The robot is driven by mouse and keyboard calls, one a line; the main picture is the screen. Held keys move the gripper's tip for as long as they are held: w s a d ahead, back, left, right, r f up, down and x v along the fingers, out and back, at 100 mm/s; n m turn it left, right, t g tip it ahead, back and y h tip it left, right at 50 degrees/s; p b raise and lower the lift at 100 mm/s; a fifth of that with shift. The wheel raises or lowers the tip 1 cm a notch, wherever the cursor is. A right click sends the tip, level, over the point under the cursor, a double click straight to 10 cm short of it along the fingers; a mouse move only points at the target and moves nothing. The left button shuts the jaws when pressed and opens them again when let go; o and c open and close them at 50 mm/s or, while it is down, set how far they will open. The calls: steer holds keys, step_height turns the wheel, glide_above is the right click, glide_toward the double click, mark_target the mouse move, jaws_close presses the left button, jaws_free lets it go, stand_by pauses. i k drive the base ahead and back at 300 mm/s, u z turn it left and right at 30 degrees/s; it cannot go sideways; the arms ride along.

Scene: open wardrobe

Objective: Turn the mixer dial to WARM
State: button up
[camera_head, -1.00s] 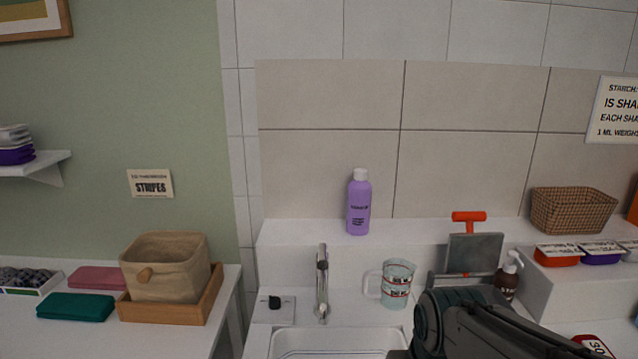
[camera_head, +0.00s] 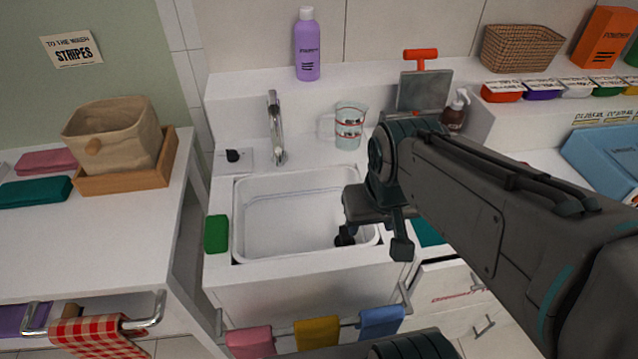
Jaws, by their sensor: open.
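The mixer dial (camera_head: 233,155) is a small black knob on a white plate (camera_head: 246,161), at the back left of the sink, left of the tap. Its markings are too small to read. The chrome tap (camera_head: 276,130) stands upright behind the white sink basin (camera_head: 255,215). My gripper (camera_head: 374,244) is open over the right side of the basin, fingers pointing down, with nothing seen between them. It is well to the right of the dial and nearer the front, apart from it.
A measuring jug (camera_head: 349,128) stands right of the tap. A purple bottle (camera_head: 307,50) stands on the ledge behind. A green sponge (camera_head: 216,234) lies at the basin's left edge. A fabric basket (camera_head: 112,135) is on the left counter. The space around the dial is clear.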

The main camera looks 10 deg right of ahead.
mark_target(233, 154)
steer(key=k, duration=1.25)
steer(key=u, duration=0.65)
steer(key=i, duration=1.35)
steer(key=z, duration=0.65)
